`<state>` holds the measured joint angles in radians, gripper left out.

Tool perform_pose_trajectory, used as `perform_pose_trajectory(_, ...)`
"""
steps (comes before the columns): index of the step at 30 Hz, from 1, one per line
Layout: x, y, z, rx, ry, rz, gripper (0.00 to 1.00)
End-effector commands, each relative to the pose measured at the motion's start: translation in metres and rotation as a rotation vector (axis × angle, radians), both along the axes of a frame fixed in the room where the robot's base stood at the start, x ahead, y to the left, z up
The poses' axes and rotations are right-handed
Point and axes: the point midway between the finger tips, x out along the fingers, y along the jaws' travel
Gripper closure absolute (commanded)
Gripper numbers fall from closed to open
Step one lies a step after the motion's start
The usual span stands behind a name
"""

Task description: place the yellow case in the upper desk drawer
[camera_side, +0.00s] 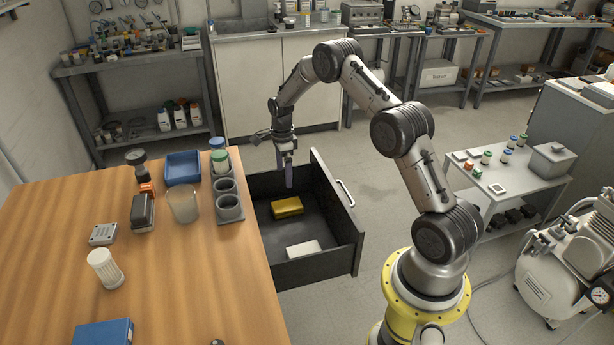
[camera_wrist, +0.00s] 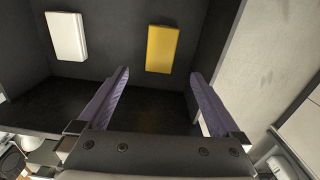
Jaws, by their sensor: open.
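The yellow case (camera_side: 287,207) lies flat on the floor of the open upper desk drawer (camera_side: 318,258), toward its far end in the side view. My gripper (camera_side: 288,180) points down above the drawer, a little above and behind the yellow case. In the wrist view my gripper (camera_wrist: 158,85) has its two purple fingers spread wide with nothing between them. The yellow case (camera_wrist: 162,48) shows there beyond the fingertips, apart from them.
A white box (camera_side: 303,249) lies in the drawer nearer its front in the side view, apart from the yellow case. The wooden desk (camera_side: 200,270) beside the drawer holds a blue tray (camera_side: 183,167), a glass beaker (camera_side: 184,204) and a cup rack (camera_side: 228,190). The drawer front stands pulled out.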

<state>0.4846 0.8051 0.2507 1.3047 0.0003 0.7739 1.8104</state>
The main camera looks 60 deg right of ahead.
Motion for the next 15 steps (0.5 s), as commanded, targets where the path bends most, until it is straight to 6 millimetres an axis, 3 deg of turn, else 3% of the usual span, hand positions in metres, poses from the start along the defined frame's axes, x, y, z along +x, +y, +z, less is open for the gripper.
perform_pose_trajectory(4,0.001,0.026,0.062,-0.028,-0.045,0.196,0.0)
perform_pose_trajectory(8,-0.013,0.064,0.129,-0.064,-0.087,0.456,0.0)
perform_pose_trajectory(15,-0.069,0.133,0.226,-0.152,-0.155,0.941,0.0)
